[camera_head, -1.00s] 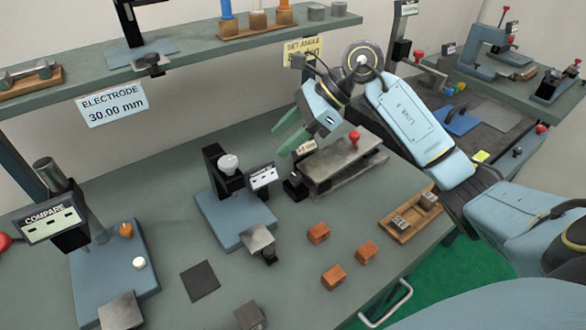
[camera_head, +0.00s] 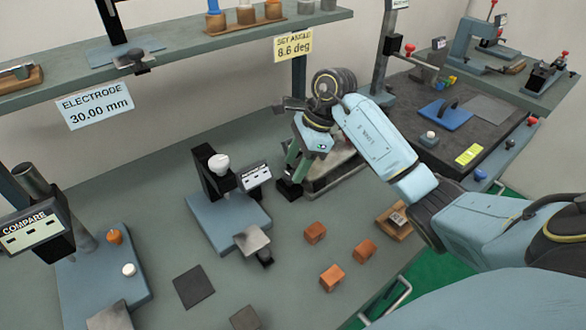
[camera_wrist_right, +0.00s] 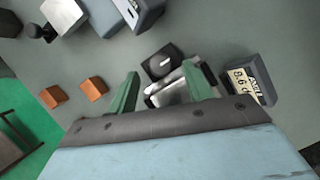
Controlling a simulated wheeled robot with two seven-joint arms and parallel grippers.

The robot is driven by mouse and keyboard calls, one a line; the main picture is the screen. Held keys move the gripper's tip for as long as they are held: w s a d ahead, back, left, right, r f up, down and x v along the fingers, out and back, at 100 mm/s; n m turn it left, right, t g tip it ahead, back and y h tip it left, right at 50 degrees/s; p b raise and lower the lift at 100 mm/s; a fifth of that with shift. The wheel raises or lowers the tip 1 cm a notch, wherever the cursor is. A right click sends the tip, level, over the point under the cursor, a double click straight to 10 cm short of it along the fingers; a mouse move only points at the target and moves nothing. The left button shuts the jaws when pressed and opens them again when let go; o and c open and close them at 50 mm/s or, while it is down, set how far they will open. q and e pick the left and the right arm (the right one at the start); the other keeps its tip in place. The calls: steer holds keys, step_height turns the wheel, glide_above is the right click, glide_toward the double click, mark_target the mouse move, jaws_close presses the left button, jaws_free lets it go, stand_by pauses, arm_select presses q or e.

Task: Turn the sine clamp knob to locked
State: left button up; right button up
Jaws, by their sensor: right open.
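The sine plate (camera_head: 340,176) is a grey metal plate on a base, partly hidden by my right arm. At its near left end is a black block (camera_head: 289,190). In the right wrist view this block (camera_wrist_right: 158,62) carries a dark round knob (camera_wrist_right: 159,66) with a pale pointer line; I cannot tell its locked mark. My right gripper (camera_head: 295,170) has green fingers and points down over this end. In the right wrist view it (camera_wrist_right: 161,73) is open, with the knob between and slightly beyond its fingertips. Contact is not visible. My left gripper is not in view.
An angle display (camera_wrist_right: 246,80) stands close beside the right finger. Several orange blocks (camera_head: 315,232) and a wooden tray (camera_head: 392,225) lie in front. A blue-based gauge stand (camera_head: 228,212) is to the left. The shelf (camera_head: 180,48) runs behind.

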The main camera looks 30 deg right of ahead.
steer(key=shift+x, duration=1.05)
steer(key=c, duration=1)
steer(key=shift+o, duration=0.2)
